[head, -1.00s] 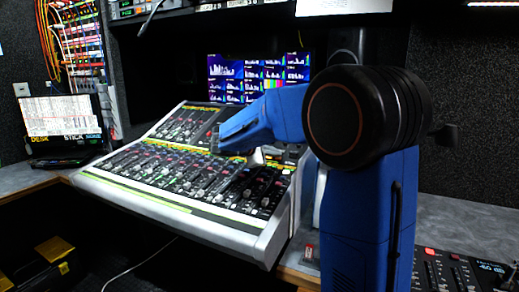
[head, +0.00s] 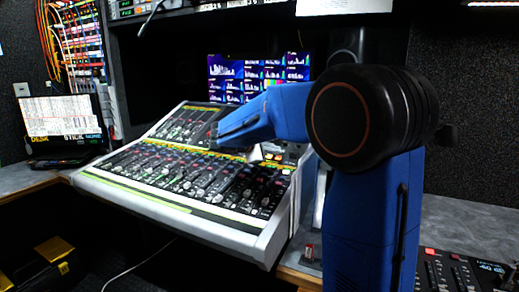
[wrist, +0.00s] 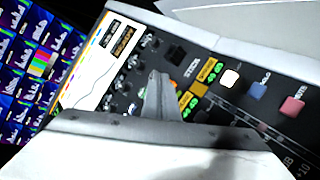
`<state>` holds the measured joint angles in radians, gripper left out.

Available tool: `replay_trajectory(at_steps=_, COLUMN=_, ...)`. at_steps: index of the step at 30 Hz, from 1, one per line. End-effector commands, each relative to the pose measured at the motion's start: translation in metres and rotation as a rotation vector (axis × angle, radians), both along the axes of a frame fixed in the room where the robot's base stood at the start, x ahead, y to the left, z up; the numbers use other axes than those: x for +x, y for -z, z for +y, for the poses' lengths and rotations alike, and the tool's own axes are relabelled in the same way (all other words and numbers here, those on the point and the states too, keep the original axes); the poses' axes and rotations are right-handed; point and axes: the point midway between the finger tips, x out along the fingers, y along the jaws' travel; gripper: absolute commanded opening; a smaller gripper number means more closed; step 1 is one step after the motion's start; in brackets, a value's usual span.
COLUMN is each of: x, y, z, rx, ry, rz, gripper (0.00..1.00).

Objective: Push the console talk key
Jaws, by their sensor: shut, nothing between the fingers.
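The console (head: 180,205) is a wide white-framed mixing desk with rows of faders and small keys in the head view. My gripper (wrist: 158,78) is shut and empty, pointing at the console's panel in the wrist view. In the head view, its light tip shows near the console's right side, partly behind my blue arm. Close to the fingertips are a black square key (wrist: 175,54) and a lit white key (wrist: 230,78). A blue key (wrist: 258,90) and a red key (wrist: 292,106) lie farther right. I cannot read which is the talk key, nor tell whether the fingers touch the panel.
Colourful monitors (head: 258,75) stand behind the console. A laptop (head: 62,128) is at the left. A smaller control panel (head: 460,270) sits at the lower right. The grey counter (head: 470,225) at right is mostly clear. Knobs (wrist: 135,65) crowd the panel beside my fingers.

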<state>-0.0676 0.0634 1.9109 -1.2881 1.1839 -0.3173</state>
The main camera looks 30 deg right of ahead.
Motion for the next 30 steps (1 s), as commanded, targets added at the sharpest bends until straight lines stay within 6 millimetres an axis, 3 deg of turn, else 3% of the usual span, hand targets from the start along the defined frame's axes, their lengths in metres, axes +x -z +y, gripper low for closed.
replay_trajectory(at_steps=8, x=-0.001, y=-0.004, z=0.001, rx=0.0, ry=0.0, rz=-0.001, gripper=0.0)
replay_trajectory(at_steps=30, x=-0.014, y=-0.054, z=0.018, rx=0.001, ry=0.0, rz=-0.001, gripper=0.0)
